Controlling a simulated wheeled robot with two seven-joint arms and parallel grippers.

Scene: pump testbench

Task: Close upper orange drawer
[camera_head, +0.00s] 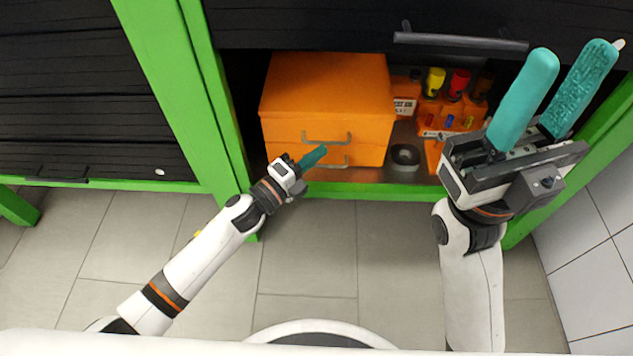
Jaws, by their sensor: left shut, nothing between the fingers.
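The orange drawer box (325,88) stands on a shelf inside the green-framed bench. The upper orange drawer (284,131) has a grey bar handle and its front looks about flush with the box. The lower orange drawer (372,155) sits below it, with its own handle partly behind my gripper. My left gripper (318,153) is shut and empty, its teal fingers in front of the drawer fronts near the upper handle; I cannot tell whether they touch. My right gripper (569,83) is open and empty, raised at the right, close to the camera.
A grey round bowl (404,156) sits right of the drawer box. An orange rack with yellow and red bottles (447,97) stands behind it. A dark panel with a bar handle (460,42) is above. Green posts (187,90) frame the opening; the tiled floor in front is clear.

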